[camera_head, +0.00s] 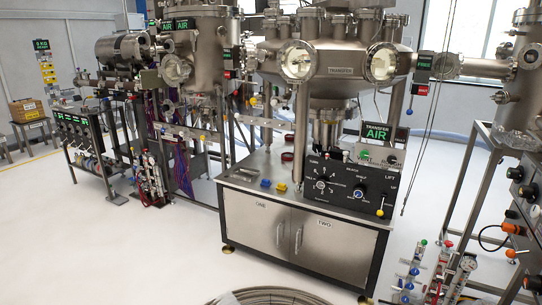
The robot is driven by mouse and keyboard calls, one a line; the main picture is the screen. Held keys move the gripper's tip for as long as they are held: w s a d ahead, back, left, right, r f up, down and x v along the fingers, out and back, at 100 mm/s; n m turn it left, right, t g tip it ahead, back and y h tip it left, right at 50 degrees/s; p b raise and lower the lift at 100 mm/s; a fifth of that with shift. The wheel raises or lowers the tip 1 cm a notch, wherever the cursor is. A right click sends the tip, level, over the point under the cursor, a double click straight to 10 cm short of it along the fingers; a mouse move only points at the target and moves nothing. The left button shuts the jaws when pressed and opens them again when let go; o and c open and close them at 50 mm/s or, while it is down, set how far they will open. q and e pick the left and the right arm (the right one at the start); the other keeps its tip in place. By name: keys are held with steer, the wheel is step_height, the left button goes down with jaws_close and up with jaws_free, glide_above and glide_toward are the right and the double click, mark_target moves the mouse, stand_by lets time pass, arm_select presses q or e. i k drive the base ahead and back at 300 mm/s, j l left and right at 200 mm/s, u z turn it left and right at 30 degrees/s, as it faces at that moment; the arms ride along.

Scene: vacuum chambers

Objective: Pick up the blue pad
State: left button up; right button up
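A small blue pad (265,183) lies on the steel top of the low cabinet (242,180), near its front left edge. A small yellow pad (281,187) lies close to its right, seemingly apart from it. A red round piece (287,157) is farther back on the same top. Neither of my grippers is in view, and nothing is seen touching the blue pad.
A black control panel (342,183) with knobs stands at the cabinet top's right. The steel transfer chamber (330,65) hangs above. Racks with valves stand at left and right. White floor (150,260) is clear at front left; a coiled shape (275,297) is at the bottom edge.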

mark_target(266, 182)
steer(key=i+l+u, duration=0.2)
steer(key=i+l, duration=0.15)
steer(key=l, duration=0.25)
steer(key=i+l+u, duration=0.1)
steer(key=l, duration=0.25)
steer(key=i+l+u, duration=0.1)
steer(key=l, duration=0.25)
steer(key=i+l+u, duration=0.1)
steer(key=i+l, duration=0.15)
steer(key=i+l+u, duration=0.1)
steer(key=l, duration=0.35)
